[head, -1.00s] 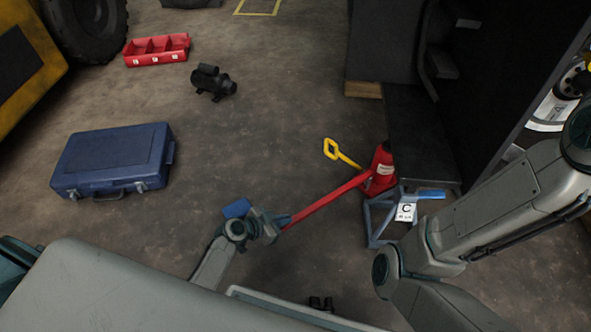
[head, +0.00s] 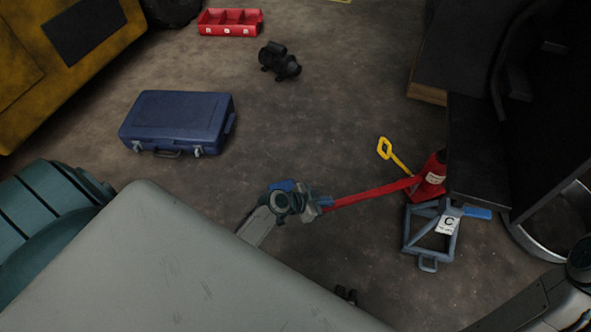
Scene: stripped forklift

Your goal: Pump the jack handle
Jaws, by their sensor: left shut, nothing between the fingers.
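The red jack (head: 430,184) stands upright on the floor at the right, beside the dark forklift body. Its long red handle (head: 370,194) slants out to the left and a little toward me. My left gripper (head: 324,205) is at the handle's free end, its fingers shut with nothing between them. The gripper partly hides the handle's tip, so I cannot tell whether they touch.
A blue-grey stand with a "C" tag (head: 410,237) stands just in front of the jack. A yellow-handled item (head: 385,149) is behind it. A blue case (head: 180,118), black motor (head: 279,60) and red bin (head: 230,14) lie farther off. Floor between case and handle is clear.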

